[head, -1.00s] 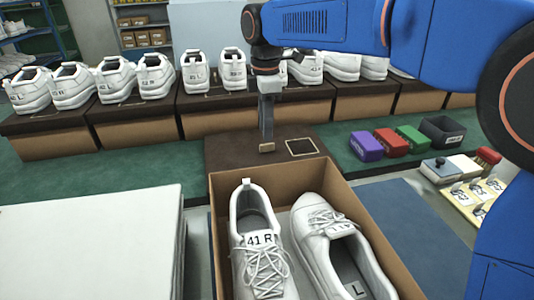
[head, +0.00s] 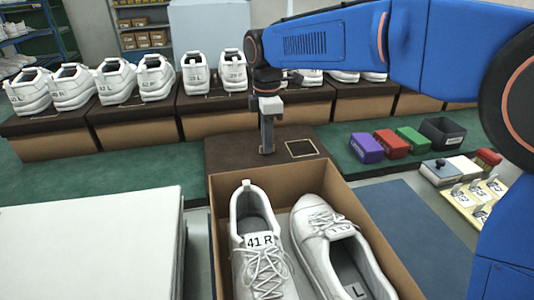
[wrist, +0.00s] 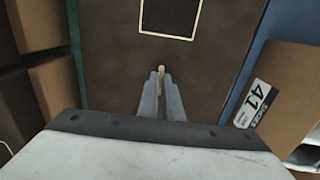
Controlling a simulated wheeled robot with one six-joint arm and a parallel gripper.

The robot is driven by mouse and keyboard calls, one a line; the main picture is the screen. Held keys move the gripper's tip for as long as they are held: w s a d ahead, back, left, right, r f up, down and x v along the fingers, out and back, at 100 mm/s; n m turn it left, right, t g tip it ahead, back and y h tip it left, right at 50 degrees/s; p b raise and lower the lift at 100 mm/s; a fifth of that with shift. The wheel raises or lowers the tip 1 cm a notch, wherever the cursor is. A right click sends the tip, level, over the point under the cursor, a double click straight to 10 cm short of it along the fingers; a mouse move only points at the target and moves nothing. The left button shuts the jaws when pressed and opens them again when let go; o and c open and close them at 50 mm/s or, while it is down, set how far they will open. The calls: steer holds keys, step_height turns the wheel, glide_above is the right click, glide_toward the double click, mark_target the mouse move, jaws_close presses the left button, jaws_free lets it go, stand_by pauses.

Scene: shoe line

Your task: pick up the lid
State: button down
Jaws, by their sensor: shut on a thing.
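The lid (head: 228,149) is a flat dark brown panel with a pale square outline, lying flat behind the open shoe box. It fills the middle of the wrist view (wrist: 112,60). My gripper (head: 267,150) points straight down at the lid's middle, left of the outline. In the wrist view my gripper's fingertips (wrist: 161,74) are close together around a small tan tab on the lid. The tab is mostly hidden between the fingers. The lid shows no clear gap beneath it.
The open cardboard box (head: 352,208) in front holds two white shoes, marked "41 R" and "L". Boxes with white shoes on top line the back. Purple (head: 366,148), red (head: 391,142) and green (head: 413,140) blocks stand at right. A white stack (head: 92,240) is at left.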

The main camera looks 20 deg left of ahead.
steer(key=shift+r, duration=0.15)
step_height(320, 180, up, 10)
stand_by(0.5)
stand_by(0.3)
